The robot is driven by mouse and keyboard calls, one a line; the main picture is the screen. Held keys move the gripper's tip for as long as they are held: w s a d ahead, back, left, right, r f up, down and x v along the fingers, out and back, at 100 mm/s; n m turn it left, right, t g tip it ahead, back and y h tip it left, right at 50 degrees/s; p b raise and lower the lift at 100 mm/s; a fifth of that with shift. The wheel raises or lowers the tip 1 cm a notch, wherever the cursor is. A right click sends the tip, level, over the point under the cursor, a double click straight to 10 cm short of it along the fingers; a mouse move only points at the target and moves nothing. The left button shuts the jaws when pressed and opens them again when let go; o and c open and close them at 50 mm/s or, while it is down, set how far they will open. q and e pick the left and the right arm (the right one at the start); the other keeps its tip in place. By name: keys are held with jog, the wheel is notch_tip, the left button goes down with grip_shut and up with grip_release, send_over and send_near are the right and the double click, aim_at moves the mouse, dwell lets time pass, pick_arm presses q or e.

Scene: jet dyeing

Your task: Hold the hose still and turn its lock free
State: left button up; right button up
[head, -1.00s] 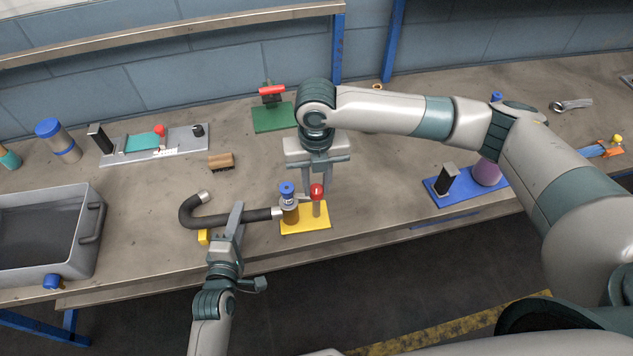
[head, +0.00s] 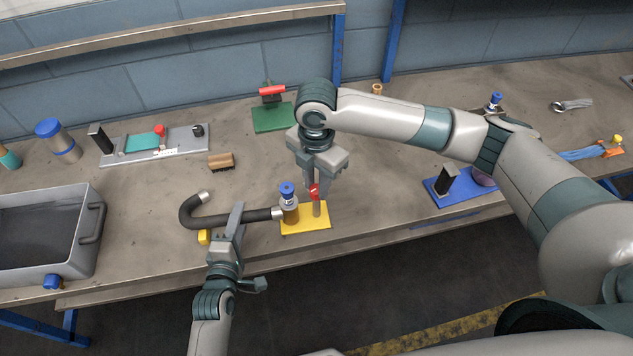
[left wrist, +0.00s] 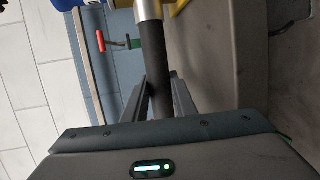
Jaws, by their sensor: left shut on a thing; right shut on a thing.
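The dark hose (head: 207,220) lies bent on the bench, its right end with a light metal collar at a brown fitting (head: 291,213) with a blue cap. The fitting stands on a yellow base plate (head: 318,222). My left gripper (head: 236,216) is shut on the hose left of the collar; the left wrist view shows the hose (left wrist: 160,75) between its fingers. A red-topped grey post (head: 315,191) stands on the same plate, right of the fitting. My right gripper (head: 316,184) points down and is shut at the red top, which its fingers partly hide.
A grey bin (head: 88,268) stands at the left front. A wooden block brush (head: 221,161), a green-plated valve (head: 272,118) with red handle and a grey plate (head: 190,137) lie behind. A blue base plate (head: 440,196) sits to the right.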

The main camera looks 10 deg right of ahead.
aim_at(317, 188)
jog(key=shift+m, duration=1.1)
jog(key=o, duration=1.1)
jog(key=shift+r, duration=0.15)
notch_tip(317, 188, up, 12)
jog(key=shift+f, duration=0.1)
